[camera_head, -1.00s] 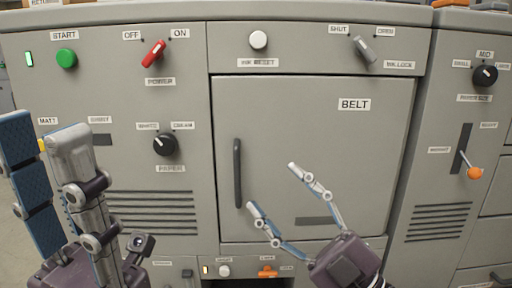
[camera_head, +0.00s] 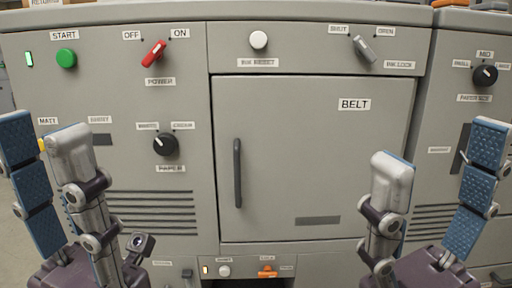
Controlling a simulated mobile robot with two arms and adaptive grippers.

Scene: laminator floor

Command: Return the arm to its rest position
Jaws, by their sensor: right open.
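My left gripper (camera_head: 45,165) stands upright at the left edge, its two fingers apart and nothing between them. It overlaps the view of the lower left panel. My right gripper (camera_head: 440,175) stands upright at the lower right, its fingers spread wide and empty. It is in front of the right side of the machine and hides most of the lever slot there. Neither gripper is seen holding anything. The belt door (camera_head: 310,155), with its dark vertical handle (camera_head: 238,173), is closed between the two grippers.
The grey machine front carries a green start button (camera_head: 66,58), a red power switch (camera_head: 153,53), a black paper knob (camera_head: 165,144), a white button (camera_head: 258,40), a grey latch switch (camera_head: 364,49) and a paper size knob (camera_head: 485,75). An orange piece (camera_head: 267,271) sits low in the centre.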

